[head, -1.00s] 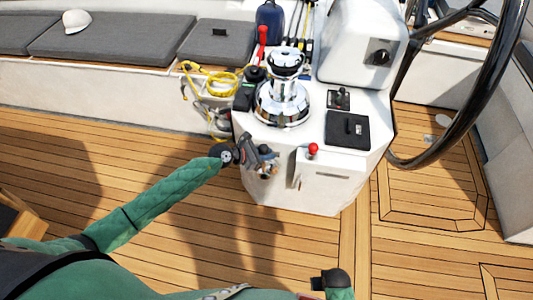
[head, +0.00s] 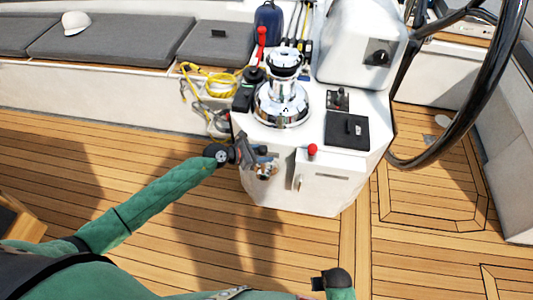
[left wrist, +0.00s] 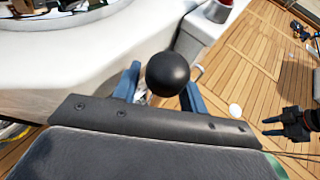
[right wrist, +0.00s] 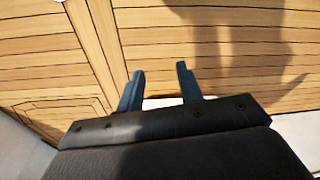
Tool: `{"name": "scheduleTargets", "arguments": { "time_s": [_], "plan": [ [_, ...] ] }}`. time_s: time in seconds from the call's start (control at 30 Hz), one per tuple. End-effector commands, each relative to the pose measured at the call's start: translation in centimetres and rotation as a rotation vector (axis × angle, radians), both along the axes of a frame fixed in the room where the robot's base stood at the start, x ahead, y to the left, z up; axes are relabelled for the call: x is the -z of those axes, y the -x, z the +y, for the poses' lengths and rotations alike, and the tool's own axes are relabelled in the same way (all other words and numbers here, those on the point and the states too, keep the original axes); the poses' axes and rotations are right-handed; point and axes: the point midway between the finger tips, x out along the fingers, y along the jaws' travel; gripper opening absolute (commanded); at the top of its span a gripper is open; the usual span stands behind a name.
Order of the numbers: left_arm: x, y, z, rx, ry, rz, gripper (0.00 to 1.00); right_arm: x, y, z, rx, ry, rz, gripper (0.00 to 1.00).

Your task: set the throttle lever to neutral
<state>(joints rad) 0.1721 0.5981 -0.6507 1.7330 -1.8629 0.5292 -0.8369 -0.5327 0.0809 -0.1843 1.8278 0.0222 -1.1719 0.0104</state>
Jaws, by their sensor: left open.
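A black ball knob (left wrist: 168,73) shows large in the left wrist view, in front of the gap between my left gripper's fingers (left wrist: 160,88). It looks like the throttle lever's knob; its stem is mostly hidden. In the head view my left gripper (head: 263,163) is at the front left side of the white console (head: 335,190) and covers much of that spot. It is open, and I cannot tell whether it touches the knob. My right gripper (right wrist: 159,88) is open and empty above the wooden deck.
A red-knobbed lever (head: 312,150) stands right of my left gripper on the console's front. A chrome winch (head: 283,100) and a black panel (head: 347,130) are on top. A black steering wheel (head: 480,90) is at right. Open teak deck (head: 150,150) lies left.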

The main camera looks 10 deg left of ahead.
Motion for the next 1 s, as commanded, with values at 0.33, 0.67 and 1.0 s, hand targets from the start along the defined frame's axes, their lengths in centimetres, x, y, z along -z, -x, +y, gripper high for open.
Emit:
{"name": "scheduleTargets", "arguments": {
  "time_s": [0.33, 0.67, 1.0],
  "plan": [
    [-2.1, 2.2, 3.7, 0.0, -0.002, -0.004, 0.42, -5.7, -1.3, 0.8, 0.001, -0.012, -0.012, 0.36],
    [-3.0, 2.9, 4.7, -0.001, 0.001, -0.004, 0.42, -7.6, -1.6, 1.0, 0.0, -0.016, -0.013, 0.36],
    [-3.0, 2.9, 4.7, -0.001, 0.001, -0.004, 0.42, -7.6, -1.6, 1.0, 0.0, -0.016, -0.013, 0.36]
  ]
}}
